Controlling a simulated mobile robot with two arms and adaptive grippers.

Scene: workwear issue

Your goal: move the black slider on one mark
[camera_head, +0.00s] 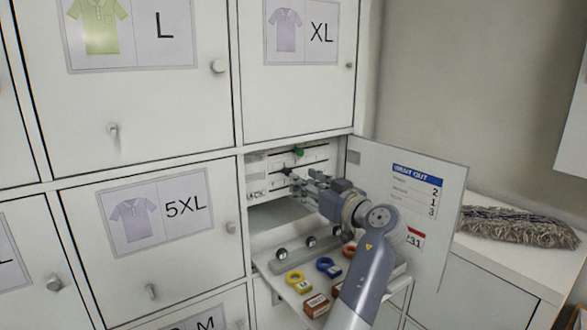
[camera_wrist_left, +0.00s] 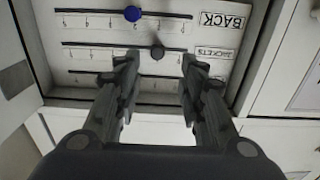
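The slider panel (camera_head: 315,157) sits inside the open locker in the head view and fills the top of the left wrist view, where its lettering is upside down. The black slider's round knob (camera_wrist_left: 157,52) is on the middle visible slot, beside the JACKETS label (camera_wrist_left: 217,53). My left gripper (camera_wrist_left: 160,63) is open, its fingertips either side of the knob and apart from it. In the head view the left gripper (camera_head: 302,180) reaches into the locker. A blue knob (camera_wrist_left: 133,13) is on the BACK slot. A green knob (camera_head: 298,152) is on the top slot.
The open locker door (camera_head: 400,185) with a printed sheet stands right of my arm. Below, a shelf holds yellow (camera_head: 298,281), blue (camera_head: 328,267) and red rings and small boxes (camera_head: 317,304). A grey mop head (camera_head: 520,228) lies on the cabinet at right.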

